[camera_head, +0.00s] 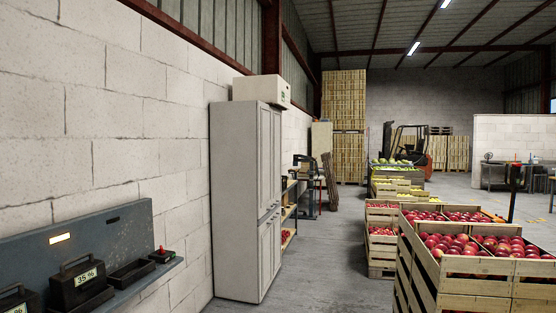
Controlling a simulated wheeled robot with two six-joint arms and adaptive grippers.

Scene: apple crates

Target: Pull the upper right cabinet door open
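A tall light grey cabinet (234,200) stands upright against the left block wall, left of the middle of the head view. I see its plain side broadly and its front at a steep angle, facing the aisle on the right. The front has upper and lower doors, all apparently shut. The upper right door (277,158) is the farther one of the upper pair and shows only as a narrow strip. Small handles are hard to make out near the gap between upper and lower doors. Neither of my grippers is in view.
A cream box (262,91) sits on the cabinet. At lower left, a grey wall shelf (100,240) holds dark battery-like units. Apple crates (478,286) stand at the right. Bare concrete floor (325,270) lies between crates and cabinet; shelving (290,213) is beyond.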

